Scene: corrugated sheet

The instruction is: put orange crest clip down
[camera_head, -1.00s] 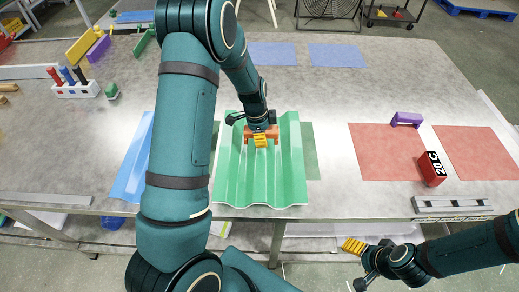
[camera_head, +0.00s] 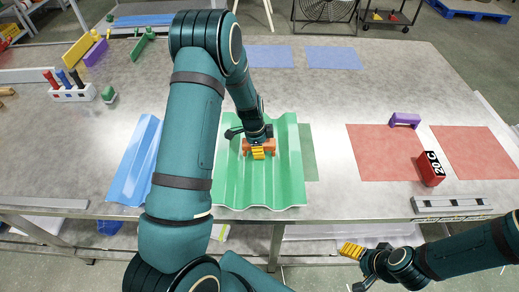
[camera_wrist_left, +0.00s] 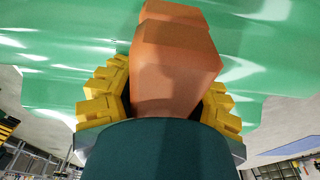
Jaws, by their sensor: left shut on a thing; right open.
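The orange crest clip (camera_head: 247,147) is at the green corrugated sheet (camera_head: 288,170), over its middle ridges. My left gripper (camera_head: 258,153) is shut on the clip from above; its yellow fingers lie on both sides of the clip. In the left wrist view the clip (camera_wrist_left: 176,65) fills the middle between the yellow fingers, with the green sheet (camera_wrist_left: 60,50) close behind it. Whether the clip's underside touches the sheet is hidden. My right gripper (camera_head: 351,250) is open and empty, off the table's front edge.
A blue corrugated sheet (camera_head: 128,165) lies left, partly behind my left arm. Red mats (camera_head: 375,165) lie right with a purple clip (camera_head: 405,120) and a red 20 G block (camera_head: 430,168). A grey metal bar (camera_head: 450,204) lies at the front right edge. The table's middle right is clear.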

